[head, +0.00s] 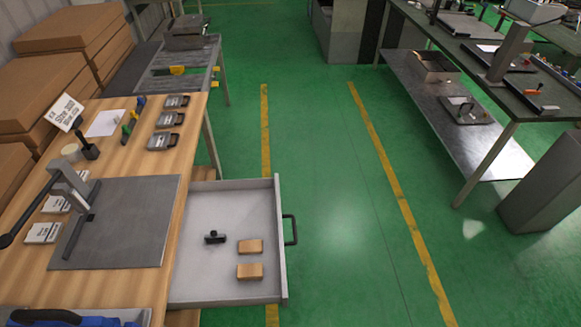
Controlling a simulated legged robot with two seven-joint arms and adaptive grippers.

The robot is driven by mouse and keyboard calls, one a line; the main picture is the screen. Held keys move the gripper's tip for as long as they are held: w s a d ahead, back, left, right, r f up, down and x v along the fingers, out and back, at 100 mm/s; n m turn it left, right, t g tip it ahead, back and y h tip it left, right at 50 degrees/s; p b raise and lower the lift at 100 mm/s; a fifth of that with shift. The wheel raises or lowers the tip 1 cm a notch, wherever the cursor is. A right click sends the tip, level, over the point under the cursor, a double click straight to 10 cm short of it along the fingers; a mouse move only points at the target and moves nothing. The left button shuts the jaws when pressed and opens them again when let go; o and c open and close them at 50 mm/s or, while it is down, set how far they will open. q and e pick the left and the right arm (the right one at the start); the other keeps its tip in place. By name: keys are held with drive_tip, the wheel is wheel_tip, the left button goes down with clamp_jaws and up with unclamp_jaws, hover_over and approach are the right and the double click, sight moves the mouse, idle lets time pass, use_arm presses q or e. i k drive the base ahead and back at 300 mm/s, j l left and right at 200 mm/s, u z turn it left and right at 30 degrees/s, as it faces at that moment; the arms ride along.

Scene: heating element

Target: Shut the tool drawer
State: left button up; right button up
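The tool drawer (222,201) is pulled out from the right side of the wooden workbench (112,160), low beside its edge. It is a light grey tray with a raised front panel on the right. A black bar handle (291,230) sits on the outside of that panel. Neither of my grippers shows in the head view, and nothing touches the drawer handle.
A grey mat (135,215) with a lever tool (72,190) is on the workbench. Blue and black items (60,318) lie at the bottom left, partly cut off. Green floor (330,190) right of the drawer is clear. A dark table (470,60) stands at right.

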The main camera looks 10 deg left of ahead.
sight(205, 275)
drive_tip(key=k+l+u, duration=0.15)
drive_tip(key=l+u, duration=0.15)
drive_tip(key=k+l+u, duration=0.15)
drive_tip(key=l+u, duration=0.15)
drive_tip(key=k+l+u, duration=0.3)
drive_tip(key=i+l+u, duration=0.25)
drive_tip(key=i+l, duration=0.25)
drive_tip(key=i+l+u, duration=0.25)
drive_tip(key=i+l, duration=0.25)
drive_tip(key=l, duration=0.1)
